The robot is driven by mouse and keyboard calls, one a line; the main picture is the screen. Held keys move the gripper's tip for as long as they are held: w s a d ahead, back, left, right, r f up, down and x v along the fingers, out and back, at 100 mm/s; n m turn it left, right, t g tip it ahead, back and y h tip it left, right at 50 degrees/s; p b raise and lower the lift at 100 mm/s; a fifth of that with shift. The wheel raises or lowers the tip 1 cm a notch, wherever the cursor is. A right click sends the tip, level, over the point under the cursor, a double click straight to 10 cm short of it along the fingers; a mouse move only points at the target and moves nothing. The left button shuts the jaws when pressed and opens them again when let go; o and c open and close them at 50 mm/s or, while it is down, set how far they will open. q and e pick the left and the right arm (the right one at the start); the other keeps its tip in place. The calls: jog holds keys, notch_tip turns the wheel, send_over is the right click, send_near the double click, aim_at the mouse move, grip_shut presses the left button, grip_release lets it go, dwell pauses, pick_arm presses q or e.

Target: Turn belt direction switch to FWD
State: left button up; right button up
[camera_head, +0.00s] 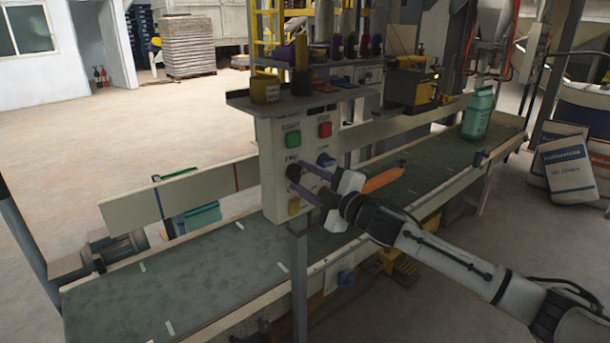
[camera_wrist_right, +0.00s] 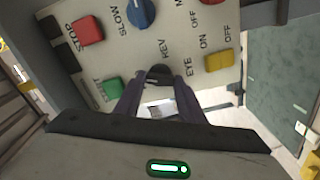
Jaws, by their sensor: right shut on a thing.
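The cream control panel (camera_head: 272,172) stands beside the belt. Its direction switch is a black knob (camera_wrist_right: 158,73) with a REV label beside it in the wrist view; an FWD label shows in the head view. My right gripper (camera_head: 299,181) reaches the panel from the right, and its fingers are closed around the black knob, also seen in the wrist view. The fingers partly cover the knob, so I cannot tell which way it points. My left gripper is not in view.
Near the knob are a green START button (camera_wrist_right: 112,88), red STOP button (camera_wrist_right: 89,31), blue speed knob (camera_wrist_right: 140,13) and yellow eye switch (camera_wrist_right: 219,60). A shelf with small items (camera_head: 330,93) overhangs the panel.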

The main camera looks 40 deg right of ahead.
jog(key=n, duration=0.4)
jog(key=shift+n+p, duration=0.4)
dwell(0.4)
jog(key=o, duration=1)
jog(key=shift+o, duration=0.2)
jog(key=shift+s+f, duration=0.15)
jog(key=shift+s, duration=0.45)
jog(key=s+b, duration=0.1)
jog(key=s, duration=0.8)
jog(key=shift+d+b, duration=0.35)
jog(key=shift+b, duration=0.05)
